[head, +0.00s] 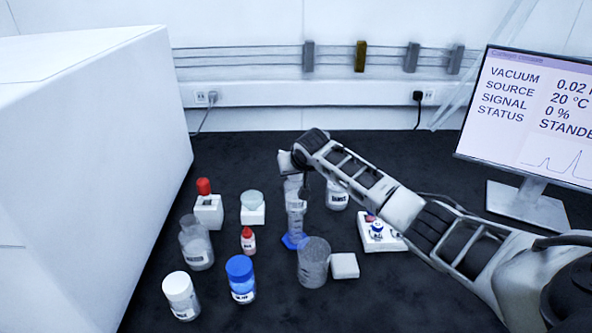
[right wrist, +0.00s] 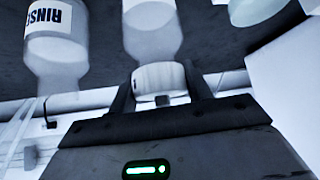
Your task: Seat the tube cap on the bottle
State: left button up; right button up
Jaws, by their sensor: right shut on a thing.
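My right gripper (head: 292,168) reaches in over the middle of the bench. In the right wrist view its two fingers (right wrist: 160,90) are shut on the sides of a white tube cap (right wrist: 160,77). A clear bottle (right wrist: 152,32) lines up with the cap, its narrow end at the cap's edge; I cannot tell whether the cap is seated. In the head view that bottle (head: 292,186) stands under the gripper, partly hidden by it and by a graduated cylinder (head: 297,222). My left gripper is not in view.
A bottle labelled RINSE (head: 337,196) stands close to the right. A beaker (head: 313,265) and white block (head: 345,265) stand in front. Bottles and holders crowd the left, including a blue-capped jar (head: 241,283). A vial rack (head: 385,243) and monitor (head: 530,125) are right.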

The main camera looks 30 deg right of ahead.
jog(key=shift+f, duration=0.4)
jog(key=o, duration=1.6)
jog(key=shift+c, duration=0.2)
notch_tip(320, 180, up, 3)
jog(key=p, duration=0.3)
jog(key=shift+f, duration=0.2)
jog(key=shift+r+p, duration=0.9)
jog(key=shift+r, duration=1.3)
